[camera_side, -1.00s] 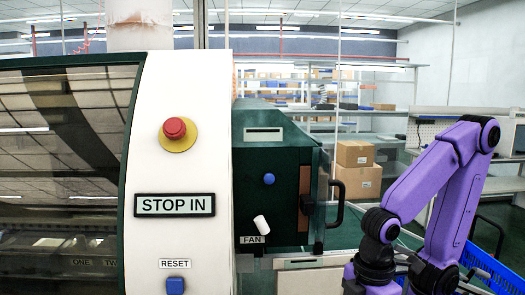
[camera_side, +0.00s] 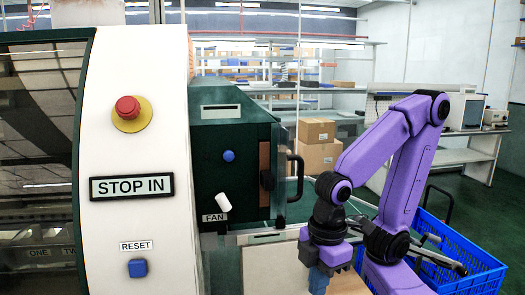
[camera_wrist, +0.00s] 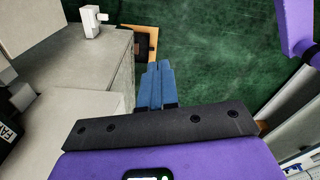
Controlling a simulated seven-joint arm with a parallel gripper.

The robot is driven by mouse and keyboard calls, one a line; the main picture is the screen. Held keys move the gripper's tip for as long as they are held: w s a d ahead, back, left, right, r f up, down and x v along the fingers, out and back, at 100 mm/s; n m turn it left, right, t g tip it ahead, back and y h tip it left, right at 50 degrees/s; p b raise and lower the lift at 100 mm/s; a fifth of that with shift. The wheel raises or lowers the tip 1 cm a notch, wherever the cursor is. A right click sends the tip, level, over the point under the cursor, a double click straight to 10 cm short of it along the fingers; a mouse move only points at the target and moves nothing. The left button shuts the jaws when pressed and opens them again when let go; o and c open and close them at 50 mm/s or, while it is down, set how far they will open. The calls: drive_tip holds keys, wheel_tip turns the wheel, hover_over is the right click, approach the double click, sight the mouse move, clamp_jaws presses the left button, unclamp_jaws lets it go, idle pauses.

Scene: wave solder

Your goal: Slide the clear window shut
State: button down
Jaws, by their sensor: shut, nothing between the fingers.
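A clear panel (camera_side: 281,165) with a black handle (camera_side: 295,178) stands at the right end of the dark green machine housing (camera_side: 225,150) in the side view. I take this as the clear window. How far it stands open I cannot tell. My gripper (camera_side: 318,280) hangs low, to the right of and below the handle, apart from it, its blue fingertips near the bottom of the picture. In the wrist view my blue fingers (camera_wrist: 157,75) are together and empty, over green floor beside a grey block. The handle is not clear in the wrist view.
A blue crate (camera_side: 455,245) stands at the right. Cardboard boxes (camera_side: 318,145) sit behind the machine. The white front panel (camera_side: 135,80) carries a red stop button (camera_side: 128,107). In the wrist view, a small orange-framed piece (camera_wrist: 153,42) is just beyond my fingers.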

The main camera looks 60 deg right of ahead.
drive_tip(key=w+d+r+m+t, duration=0.3)
drive_tip(key=w+d+r+t, duration=0.15)
drive_tip(key=w+r, duration=0.5)
drive_tip(key=s+d+r+m+t+h, duration=0.25)
drive_tip(key=s+d+r+m, duration=0.2)
drive_tip(key=d+r, duration=0.55)
drive_tip(key=w+d+f, duration=0.4)
drive_tip(key=w+f, duration=0.3)
drive_tip(key=shift+w+d, duration=0.2)
drive_tip(key=shift+d, duration=0.1)
drive_tip(key=shift+n, duration=0.25)
